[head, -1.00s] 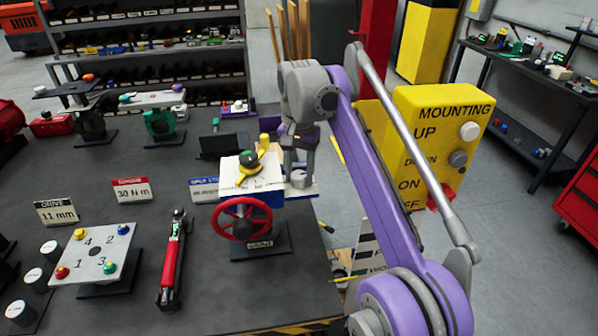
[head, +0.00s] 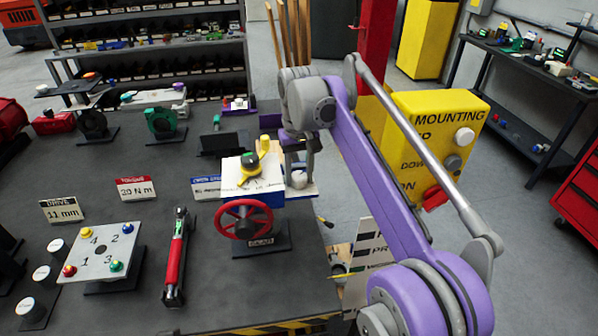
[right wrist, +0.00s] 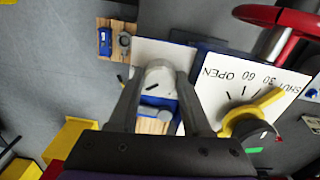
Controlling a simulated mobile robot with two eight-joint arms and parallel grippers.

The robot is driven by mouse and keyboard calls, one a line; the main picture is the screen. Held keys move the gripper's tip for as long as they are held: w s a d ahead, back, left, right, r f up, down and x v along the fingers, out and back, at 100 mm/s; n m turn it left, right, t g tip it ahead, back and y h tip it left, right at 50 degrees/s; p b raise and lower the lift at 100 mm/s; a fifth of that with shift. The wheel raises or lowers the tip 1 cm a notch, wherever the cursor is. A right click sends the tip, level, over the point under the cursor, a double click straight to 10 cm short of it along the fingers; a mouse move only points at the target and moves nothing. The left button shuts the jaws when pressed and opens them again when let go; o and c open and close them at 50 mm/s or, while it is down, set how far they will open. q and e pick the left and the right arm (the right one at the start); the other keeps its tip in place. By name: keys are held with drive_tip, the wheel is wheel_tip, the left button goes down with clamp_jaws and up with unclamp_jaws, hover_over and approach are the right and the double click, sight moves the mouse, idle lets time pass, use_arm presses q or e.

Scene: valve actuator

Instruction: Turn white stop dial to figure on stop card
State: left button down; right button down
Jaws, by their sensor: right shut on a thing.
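The white stop dial (head: 299,179) sits on a white side plate (right wrist: 148,52) at the right of the valve actuator (head: 262,196). My right gripper (head: 300,166) reaches down over it from above. In the right wrist view the dial (right wrist: 158,78), with a short black mark on its top, lies between the fingers of my right gripper (right wrist: 160,90), which are shut on it. The blue-and-white stop card (head: 206,188) stands left of the actuator; its figure is too small to read. My left gripper is out of view.
A yellow pointer (right wrist: 243,118) lies over the actuator's SHUT, 30, 60, OPEN scale, close beside my gripper. A red handwheel (head: 243,219) is at the front. A torque wrench (head: 177,258) and a numbered plate (head: 101,250) lie left. A yellow MOUNTING box (head: 445,125) stands right.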

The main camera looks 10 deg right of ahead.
sight(300, 176)
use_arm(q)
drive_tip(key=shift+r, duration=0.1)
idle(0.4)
use_arm(e)
drive_tip(key=c, duration=0.6)
unclamp_jaws()
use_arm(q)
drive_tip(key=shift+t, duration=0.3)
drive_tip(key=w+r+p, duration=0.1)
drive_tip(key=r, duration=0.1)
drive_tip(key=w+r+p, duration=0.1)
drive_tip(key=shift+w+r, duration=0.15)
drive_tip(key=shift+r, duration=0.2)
use_arm(e)
wheel_tip(300, 176, up, 11)
drive_tip(key=shift+f, duration=0.1)
drive_tip(key=shift+s, duration=0.1)
